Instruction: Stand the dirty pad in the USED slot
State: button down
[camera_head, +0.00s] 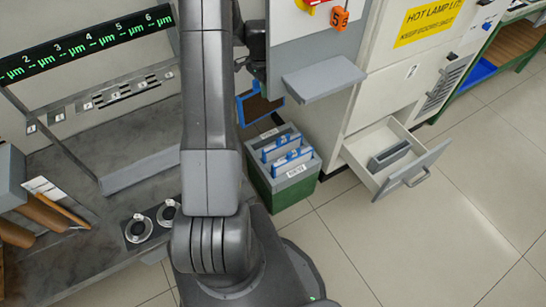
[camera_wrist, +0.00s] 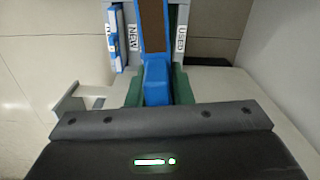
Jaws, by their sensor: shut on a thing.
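The dirty pad has a blue frame and a dark brown face. In the head view the pad (camera_head: 259,107) is tilted, above the back left of the slotted box (camera_head: 305,178). My gripper (camera_wrist: 158,86) has green fingers shut on the pad's blue handle (camera_wrist: 156,72). In the wrist view the pad's brown face (camera_wrist: 153,22) runs up between the NEW label (camera_wrist: 133,40) and the USED label (camera_wrist: 181,40). I cannot tell whether the pad's far end is in a slot.
Blue-framed white pads (camera_head: 286,150) stand in the box, which is green below and on the floor. An open drawer (camera_head: 392,152) with a grey object juts out to its right. A grey shelf (camera_head: 324,78) overhangs nearby. Floor in front is clear.

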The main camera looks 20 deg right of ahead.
jog(key=w+d+f+b, duration=0.1)
jog(key=d+f+b, duration=0.1)
jog(key=f+b, duration=0.5)
jog(key=w+d+f+b, duration=0.2)
jog(key=f+b, duration=0.6)
jog(key=f, duration=0.5)
jog(key=w+d+f+m+b, duration=0.1)
jog(key=d+f+b, duration=0.1)
jog(key=f+b, duration=0.6)
notch_tip(320, 180, down, 3)
jog(key=shift+w+d+f, duration=0.1)
jog(key=shift+w+d, duration=0.15)
jog(key=shift+f+b, duration=0.15)
jog(key=shift+b, duration=0.2)
jog(key=c, duration=1.3)
grip_release()
notch_tip(320, 180, up, 12)
jog(key=p, duration=0.4)
jog(key=shift+r+p, duration=0.2)
jog(key=shift+p, duration=0.15)
